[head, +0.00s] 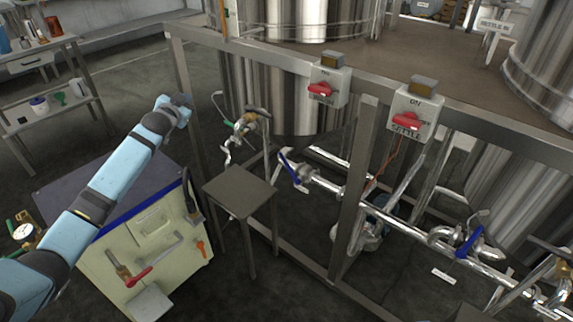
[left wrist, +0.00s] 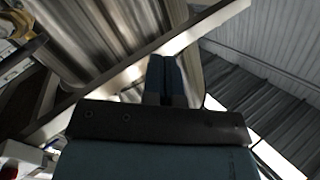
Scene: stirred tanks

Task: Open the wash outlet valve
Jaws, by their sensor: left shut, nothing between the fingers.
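A valve with a blue lever (head: 291,168) sits on the steel pipe below the left tank (head: 310,100). I cannot read a label that names it as the wash outlet. Another blue-lever valve (head: 470,241) is on the pipe at the right, near the settle tank side. My left gripper (head: 180,101) is at the left frame post, up and to the left of the first blue lever and clear of it. Its fingers (left wrist: 167,78) are closed together and empty in the left wrist view. My right gripper is out of view.
A grey steel frame with a rail (head: 450,115) and post (head: 353,190) stands before the valves. Switch boxes with red handles (head: 328,87) (head: 409,118) hang on the rail. A small grey stand (head: 240,192) and a cream machine (head: 150,250) are below. A shelf (head: 50,115) is at left.

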